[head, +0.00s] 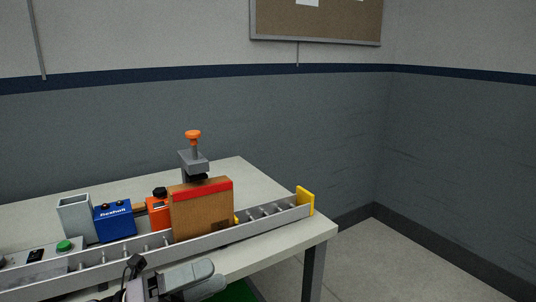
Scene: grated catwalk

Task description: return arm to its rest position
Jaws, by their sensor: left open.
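My left gripper (207,286) is low in the head view, in front of the table's near edge. It is open, with nothing seen between its fingers. It lies below and in front of the roller rail, apart from the brown box with a red top band (203,210). Much of my left arm is cut off by the bottom edge of the picture. My right gripper is not in view.
A table (240,171) bears a long rail (262,222) with a yellow end stop (305,201). Behind it stand a blue box (114,222), an orange container (157,213), a grey open tube (76,218) and a clamp with an orange knob (193,137). Floor is clear at right.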

